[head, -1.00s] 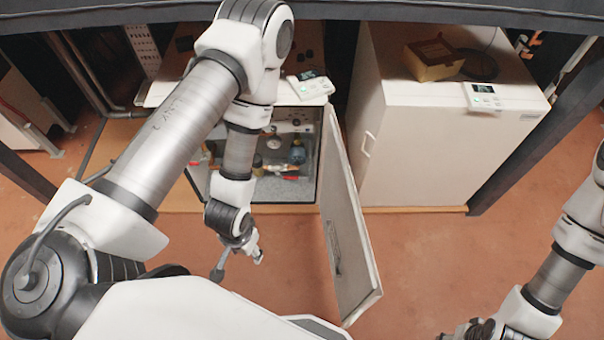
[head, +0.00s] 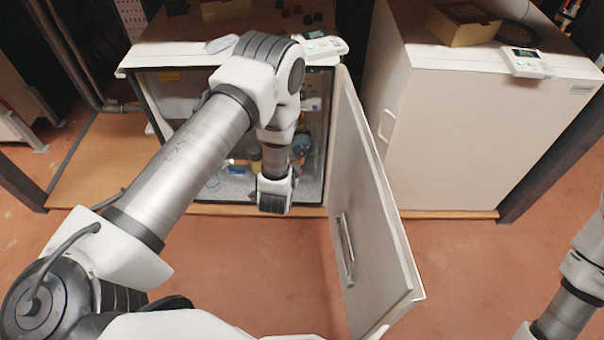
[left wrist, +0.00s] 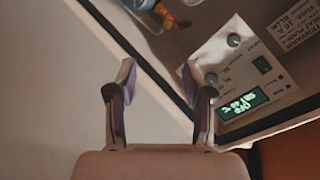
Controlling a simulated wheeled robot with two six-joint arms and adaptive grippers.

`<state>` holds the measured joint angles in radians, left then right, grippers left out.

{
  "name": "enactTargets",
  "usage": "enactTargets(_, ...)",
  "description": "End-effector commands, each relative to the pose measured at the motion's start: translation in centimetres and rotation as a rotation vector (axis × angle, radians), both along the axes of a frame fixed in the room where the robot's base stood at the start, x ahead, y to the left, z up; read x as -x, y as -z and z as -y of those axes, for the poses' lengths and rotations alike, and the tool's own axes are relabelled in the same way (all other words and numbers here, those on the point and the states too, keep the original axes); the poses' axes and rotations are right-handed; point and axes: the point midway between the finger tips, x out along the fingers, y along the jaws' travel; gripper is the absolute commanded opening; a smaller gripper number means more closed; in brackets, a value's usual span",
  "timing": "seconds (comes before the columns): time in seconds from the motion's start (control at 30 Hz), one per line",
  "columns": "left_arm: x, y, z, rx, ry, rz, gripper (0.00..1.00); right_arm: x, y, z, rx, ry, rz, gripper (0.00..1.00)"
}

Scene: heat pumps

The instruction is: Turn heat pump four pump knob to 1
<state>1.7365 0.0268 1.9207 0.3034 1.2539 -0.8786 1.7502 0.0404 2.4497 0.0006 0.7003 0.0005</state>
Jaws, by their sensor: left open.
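The open heat pump cabinet (head: 160,110) stands in the middle of the head view, its door (head: 375,210) swung out to the right. In the left wrist view a white control panel (left wrist: 280,68) has two dark round knobs, one upper (left wrist: 234,40) and one lower (left wrist: 211,78), a dark switch, and a lit green display (left wrist: 243,103). My left gripper (left wrist: 159,80) is open and empty, its right finger close to the lower knob in the picture; contact cannot be told. The left arm hides its fingers in the head view. My right gripper is out of view.
A second, closed white cabinet (head: 470,140) stands at the right with a box (head: 462,24) and a controller (head: 525,62) on top. Another controller (head: 318,46) lies on the open cabinet. Blue and brass fittings (left wrist: 160,12) show beside the panel.

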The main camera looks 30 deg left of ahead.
Motion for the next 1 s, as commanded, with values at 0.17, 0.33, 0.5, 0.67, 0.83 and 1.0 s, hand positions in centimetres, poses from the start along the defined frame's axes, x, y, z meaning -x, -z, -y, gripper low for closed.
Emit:
enactTargets(0.17,-6.0,6.5,-1.3,-0.141,-0.019,0.2,0.51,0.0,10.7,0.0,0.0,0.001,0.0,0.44)
enactTargets(0.33,-9.6,10.8,-2.0,-0.213,-0.054,0.336,0.51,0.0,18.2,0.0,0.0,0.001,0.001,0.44)
enactTargets(0.5,-11.7,16.4,-2.3,-0.236,-0.081,0.419,0.51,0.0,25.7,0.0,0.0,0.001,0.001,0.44)
enactTargets(0.67,-12.4,20.7,-2.2,-0.236,-0.086,0.441,0.51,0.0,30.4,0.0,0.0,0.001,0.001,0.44)
enactTargets(0.83,-12.5,21.7,-2.3,-0.235,-0.085,0.44,0.51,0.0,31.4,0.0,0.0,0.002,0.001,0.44)
enactTargets(1.0,-14.4,21.8,-3.3,-0.234,-0.087,0.441,0.51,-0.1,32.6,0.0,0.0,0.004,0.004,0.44)
